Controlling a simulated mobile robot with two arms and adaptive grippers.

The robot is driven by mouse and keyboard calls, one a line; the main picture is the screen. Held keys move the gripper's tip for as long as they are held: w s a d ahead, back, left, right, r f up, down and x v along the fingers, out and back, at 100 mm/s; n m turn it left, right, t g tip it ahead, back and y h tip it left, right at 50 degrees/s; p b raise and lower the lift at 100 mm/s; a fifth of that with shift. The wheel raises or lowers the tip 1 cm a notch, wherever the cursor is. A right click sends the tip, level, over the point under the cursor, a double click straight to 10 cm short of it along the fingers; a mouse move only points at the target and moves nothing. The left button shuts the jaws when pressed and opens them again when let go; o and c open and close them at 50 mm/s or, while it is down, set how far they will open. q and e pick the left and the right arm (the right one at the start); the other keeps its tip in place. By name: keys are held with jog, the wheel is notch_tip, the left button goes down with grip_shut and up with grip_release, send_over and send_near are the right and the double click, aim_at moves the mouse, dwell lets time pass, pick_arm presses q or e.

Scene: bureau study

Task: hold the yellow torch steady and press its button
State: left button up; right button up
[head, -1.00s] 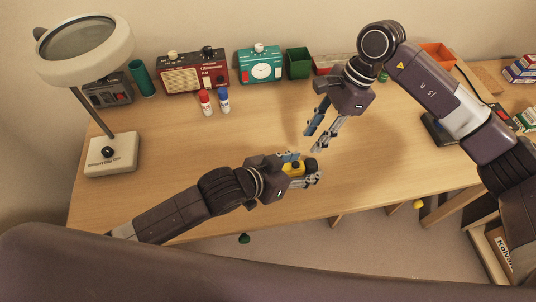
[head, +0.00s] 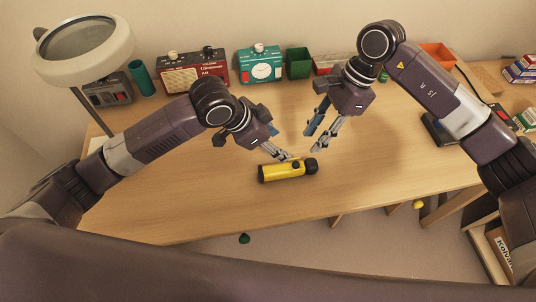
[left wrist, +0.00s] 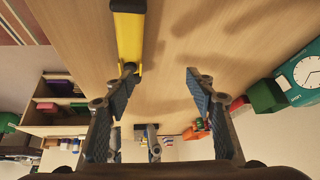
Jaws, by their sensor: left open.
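The yellow torch (head: 282,172) lies on its side on the desk, its black head to the right and a dark button (head: 296,165) on its upper side. It also shows at the upper left of the left wrist view (left wrist: 128,38). My left gripper (head: 284,156) is just behind the torch, fingers spread and empty. In the left wrist view the left fingers (left wrist: 162,78) are wide apart, with the torch beyond the left finger. Whether that finger touches it I cannot tell. My right gripper (head: 312,142) is open and empty, behind the torch's head end.
The desk (head: 210,205) is clear around the torch. A magnifier lamp (head: 85,50) stands at left.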

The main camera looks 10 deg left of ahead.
aim_at(278, 168)
pick_arm(q)
jog(key=s, duration=0.1)
jog(key=s+a+m+g, duration=0.1)
jog(key=s+m+g+y, duration=0.1)
jog(key=s, duration=0.1)
jog(key=shift+a, duration=0.3)
jog(key=shift+s+f, duration=0.2)
jog(key=x, duration=0.7)
jog(key=shift+s+d+f, duration=0.1)
jog(key=shift+f, duration=0.15)
jog(key=c, duration=1.2)
grip_shut()
pick_arm(e)
jog(key=shift+c, duration=0.6)
grip_shut()
